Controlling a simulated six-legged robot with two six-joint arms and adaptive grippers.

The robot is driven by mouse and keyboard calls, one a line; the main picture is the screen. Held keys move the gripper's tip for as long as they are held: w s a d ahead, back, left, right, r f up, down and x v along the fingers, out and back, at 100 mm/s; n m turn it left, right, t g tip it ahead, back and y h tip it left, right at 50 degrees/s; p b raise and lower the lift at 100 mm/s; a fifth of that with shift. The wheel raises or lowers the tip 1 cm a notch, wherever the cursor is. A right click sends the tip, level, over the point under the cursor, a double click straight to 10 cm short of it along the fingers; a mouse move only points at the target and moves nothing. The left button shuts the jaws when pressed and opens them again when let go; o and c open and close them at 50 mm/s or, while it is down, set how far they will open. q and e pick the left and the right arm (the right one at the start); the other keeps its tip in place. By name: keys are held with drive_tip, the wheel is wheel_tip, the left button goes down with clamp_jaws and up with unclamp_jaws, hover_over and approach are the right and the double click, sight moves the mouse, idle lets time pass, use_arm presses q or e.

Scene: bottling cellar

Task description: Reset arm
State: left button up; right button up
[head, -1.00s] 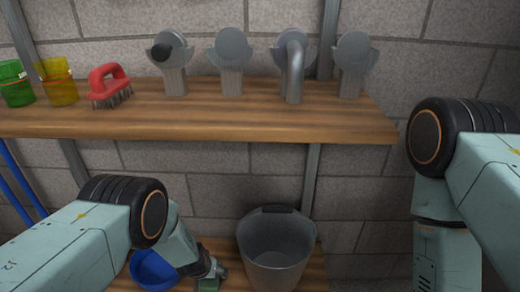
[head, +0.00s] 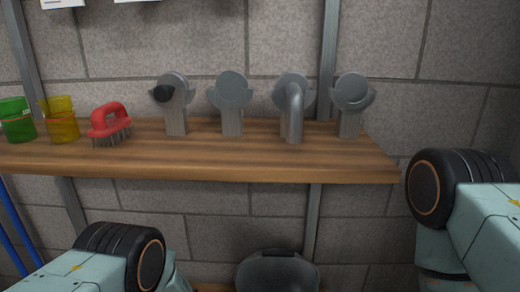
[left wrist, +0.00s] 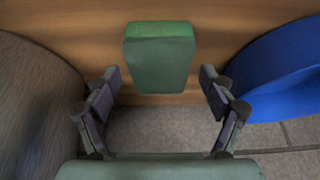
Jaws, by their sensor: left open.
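My left gripper (left wrist: 160,76) is open in the left wrist view, with its two dark fingers spread apart. A green block (left wrist: 160,50) with rounded edges shows between and just beyond the fingertips, over a wooden surface; I cannot tell whether they touch it. In the head view the left gripper is hidden below the lower edge; only my left arm shows at the bottom left. My right arm shows at the right, but its gripper is out of frame.
A wooden shelf (head: 250,174) holds a green cup (head: 18,122), a yellow cup (head: 62,122), a red brush (head: 109,120) and several grey holders (head: 232,105). Below is a grey bucket (head: 278,274). A blue bowl (left wrist: 285,75) lies right of the gripper in the wrist view.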

use_arm(q)
drive_tip(key=shift+p+v, duration=2.45)
drive_tip(key=shift+v, duration=0.05)
drive_tip(key=p+v, duration=0.4)
drive_tip(key=v, duration=0.3)
use_arm(e)
wheel_tip(320, 180, up, 10)
use_arm(q)
drive_tip(key=b+x, duration=0.3)
drive_tip(key=x, duration=0.3)
drive_tip(key=shift+f+b, duration=0.25)
drive_tip(key=shift+b, duration=0.15)
drive_tip(key=b+x, duration=0.3)
drive_tip(key=x, duration=0.1)
drive_tip(key=shift+r, duration=0.1)
drive_tip(key=b+x, duration=0.3)
drive_tip(key=b, duration=0.1)
use_arm(e)
wheel_tip(320, 180, down, 12)
use_arm(q)
drive_tip(key=w+r+p+v, duration=0.1)
drive_tip(key=w+p+v, duration=0.1)
drive_tip(key=p+v, duration=0.5)
drive_tip(key=v, duration=0.3)
drive_tip(key=shift+r, duration=0.4)
use_arm(e)
wheel_tip(320, 180, up, 8)
drive_tip(key=s, duration=0.1)
drive_tip(key=shift+s+f, duration=0.2)
drive_tip(key=shift+s, duration=0.15)
